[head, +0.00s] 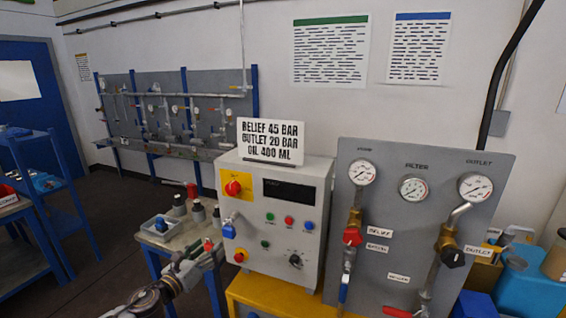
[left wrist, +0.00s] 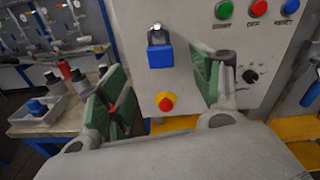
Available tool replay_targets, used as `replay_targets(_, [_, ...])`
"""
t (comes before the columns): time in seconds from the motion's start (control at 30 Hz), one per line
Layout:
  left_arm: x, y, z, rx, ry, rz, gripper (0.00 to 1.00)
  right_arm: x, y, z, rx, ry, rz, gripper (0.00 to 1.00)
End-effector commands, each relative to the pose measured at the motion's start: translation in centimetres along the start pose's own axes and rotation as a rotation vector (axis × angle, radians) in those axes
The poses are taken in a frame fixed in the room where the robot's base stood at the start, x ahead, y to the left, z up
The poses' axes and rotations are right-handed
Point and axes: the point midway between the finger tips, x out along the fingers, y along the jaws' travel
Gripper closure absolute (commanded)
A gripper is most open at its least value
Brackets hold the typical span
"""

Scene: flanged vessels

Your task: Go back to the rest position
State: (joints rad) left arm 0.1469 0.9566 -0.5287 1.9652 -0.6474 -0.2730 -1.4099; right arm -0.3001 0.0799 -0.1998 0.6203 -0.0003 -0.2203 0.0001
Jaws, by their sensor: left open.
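My left gripper (head: 194,252) is low in the head view, in front of the left side of the grey control box (head: 312,200). In the left wrist view the left gripper (left wrist: 158,95) has its two green-padded fingers spread wide, with nothing between them. Beyond the fingers, the box face shows a blue padlock (left wrist: 160,56) hanging at a switch and a red knob on a yellow base (left wrist: 165,102). The padlock also shows in the head view (head: 229,231). The fingers look apart from both. My right gripper is not in view.
A bench (head: 178,236) left of the box holds a grey tray (head: 160,229) and several small bottles. A grey panel (head: 415,215) with three gauges and valves stands to the right. A blue shelf cart (head: 45,200) is at far left. Dark floor lies open between cart and bench.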

Motion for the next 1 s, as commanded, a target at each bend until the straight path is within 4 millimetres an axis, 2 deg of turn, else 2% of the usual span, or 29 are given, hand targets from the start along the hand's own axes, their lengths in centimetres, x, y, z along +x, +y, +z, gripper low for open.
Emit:
replay_targets(0.3, [0.0, 0.1, -0.4, -0.37, 0.013, -0.001, 0.35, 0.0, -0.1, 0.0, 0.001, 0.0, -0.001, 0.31])
replay_targets(0.47, [0.2, 2.2, -1.8, -0.576, 0.033, 0.04, 0.35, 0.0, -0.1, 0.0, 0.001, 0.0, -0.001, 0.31])
replay_targets(0.67, [0.2, 7.4, -4.4, -0.84, 0.044, 0.143, 0.35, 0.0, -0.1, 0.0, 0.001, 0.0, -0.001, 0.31])
replay_targets(1.0, [-1.4, 20.1, -10.0, -1.304, -0.042, 0.395, 0.35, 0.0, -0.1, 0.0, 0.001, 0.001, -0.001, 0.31])
